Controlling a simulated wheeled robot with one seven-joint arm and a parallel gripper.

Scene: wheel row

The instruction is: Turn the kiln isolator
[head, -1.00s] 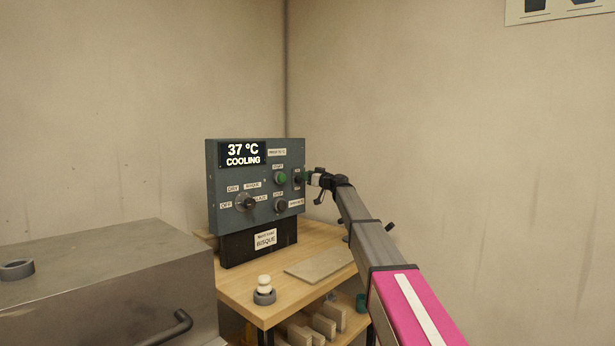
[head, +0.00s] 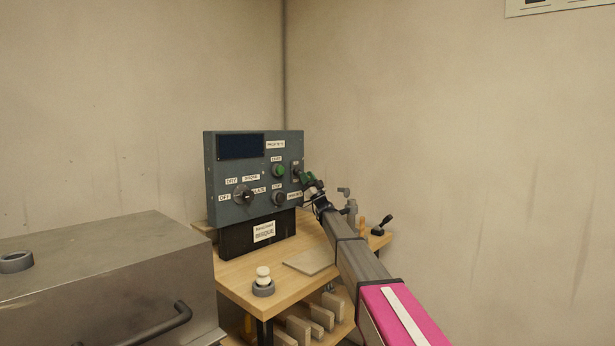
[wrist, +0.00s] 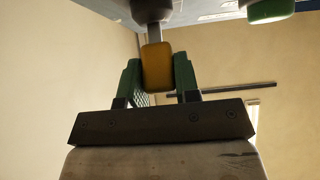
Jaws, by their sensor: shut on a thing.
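The grey control panel (head: 218,172) stands on the bench with a dark, blank display (head: 240,147). The isolator switch is at the panel's right edge, mostly hidden by my gripper in the head view. In the wrist view its orange handle (wrist: 157,67) hangs from a grey shaft, between the two green fingers. My gripper (head: 303,176) is shut on this handle, with a finger on each side. A green button (head: 280,170) sits left of my gripper, and a green button also shows in the wrist view (wrist: 270,10).
A selector knob (head: 243,196) and a dark button (head: 278,199) are lower on the panel. A grey metal box with a handle (head: 110,275) fills the lower left. A flat slab (head: 312,261) and a stacked white piece (head: 263,276) lie on the wooden bench (head: 235,283).

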